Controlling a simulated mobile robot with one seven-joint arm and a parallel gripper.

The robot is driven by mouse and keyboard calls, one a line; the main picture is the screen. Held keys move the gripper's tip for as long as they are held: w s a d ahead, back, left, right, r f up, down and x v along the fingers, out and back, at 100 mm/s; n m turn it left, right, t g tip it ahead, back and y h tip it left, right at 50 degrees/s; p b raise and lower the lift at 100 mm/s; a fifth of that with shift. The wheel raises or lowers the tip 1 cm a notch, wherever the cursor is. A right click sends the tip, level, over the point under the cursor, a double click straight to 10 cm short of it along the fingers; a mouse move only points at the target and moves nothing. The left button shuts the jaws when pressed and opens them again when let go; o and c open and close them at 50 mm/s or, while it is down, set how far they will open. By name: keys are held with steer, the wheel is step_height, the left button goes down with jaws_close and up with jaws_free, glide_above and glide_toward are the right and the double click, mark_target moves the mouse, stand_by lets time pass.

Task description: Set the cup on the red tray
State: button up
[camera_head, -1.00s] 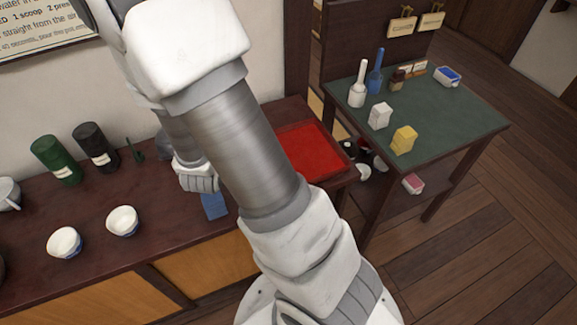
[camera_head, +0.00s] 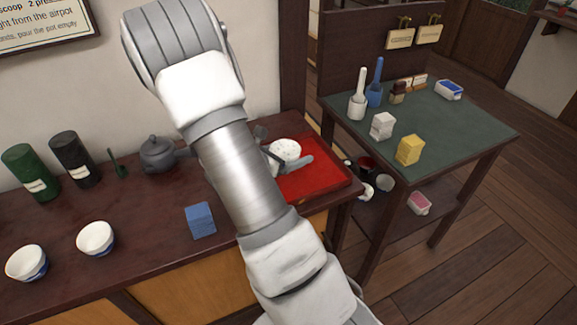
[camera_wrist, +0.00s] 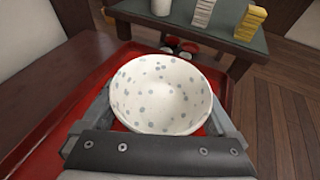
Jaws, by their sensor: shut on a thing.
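The cup (camera_head: 285,149), white with grey-blue spots, is held at the red tray (camera_head: 322,183). In the wrist view the cup (camera_wrist: 160,88) is seen from above, upright and empty, with the red tray (camera_wrist: 232,97) around and below it. My gripper (camera_head: 291,163) is shut on the cup, one finger on each side; in the wrist view my gripper (camera_wrist: 160,115) spans it. I cannot tell whether the cup's base touches the tray. My arm hides the tray's left part in the head view.
A grey teapot (camera_head: 158,154) and green and black canisters (camera_head: 72,158) are behind.

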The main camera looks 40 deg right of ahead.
mark_target(282, 153)
steer(key=w+f, duration=0.1)
steer(key=w+d, duration=0.1)
steer(key=shift+w+d+f, duration=0.1)
steer(key=shift+w+f, duration=0.25)
steer(key=shift+f, duration=0.05)
steer(key=shift+f+b, duration=0.9)
steer(key=shift+f, duration=1.05)
steer(key=shift+f, duration=0.15)
steer(key=shift+f, duration=0.15)
steer(key=o, duration=1.3)
